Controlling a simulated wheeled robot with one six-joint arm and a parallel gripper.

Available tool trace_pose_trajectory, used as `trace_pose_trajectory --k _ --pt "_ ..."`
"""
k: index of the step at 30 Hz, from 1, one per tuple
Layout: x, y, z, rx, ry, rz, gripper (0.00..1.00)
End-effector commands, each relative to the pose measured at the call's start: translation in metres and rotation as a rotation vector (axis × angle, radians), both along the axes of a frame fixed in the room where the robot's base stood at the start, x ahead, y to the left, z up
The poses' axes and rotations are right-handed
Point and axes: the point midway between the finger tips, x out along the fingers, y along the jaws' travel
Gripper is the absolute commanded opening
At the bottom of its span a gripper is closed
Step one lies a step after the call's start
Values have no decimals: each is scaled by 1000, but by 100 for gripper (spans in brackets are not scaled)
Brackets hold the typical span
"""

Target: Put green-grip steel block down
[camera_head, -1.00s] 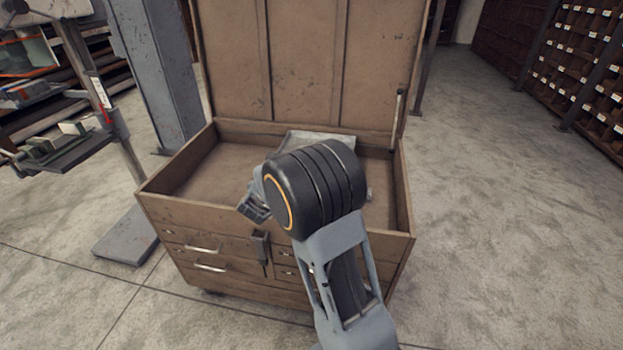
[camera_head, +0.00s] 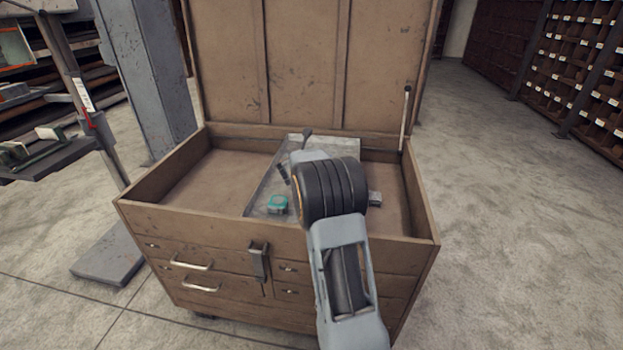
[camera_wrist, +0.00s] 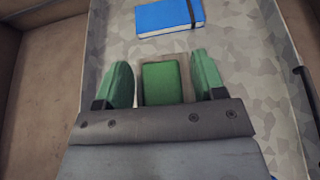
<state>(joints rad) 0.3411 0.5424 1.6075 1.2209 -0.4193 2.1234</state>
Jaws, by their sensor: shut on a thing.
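In the wrist view, my gripper (camera_wrist: 164,82) points at a grey speckled surface, with a green finger on each side. The green-grip steel block (camera_wrist: 162,84) shows as a green rectangle between the fingers, and my gripper is shut on it. Its lower part is hidden by the gripper body, so I cannot tell whether it touches the surface. In the head view my wrist hides the block and most of the gripper, above a grey sheet or tray (camera_head: 262,186) inside the open chest.
The brown chest (camera_head: 160,209) has its lid raised at the back. A blue book (camera_wrist: 168,15) lies ahead of the fingers. The chest's left floor is bare. A shelf stand (camera_head: 50,158) is at left.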

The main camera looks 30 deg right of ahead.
Motion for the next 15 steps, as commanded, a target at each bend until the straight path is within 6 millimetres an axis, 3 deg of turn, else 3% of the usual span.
trace_pose_trajectory --k 3,15 --pt "2 -13 -19 -2 -1 0 24" --pt "4 -32 -43 -2 -1 2 24"
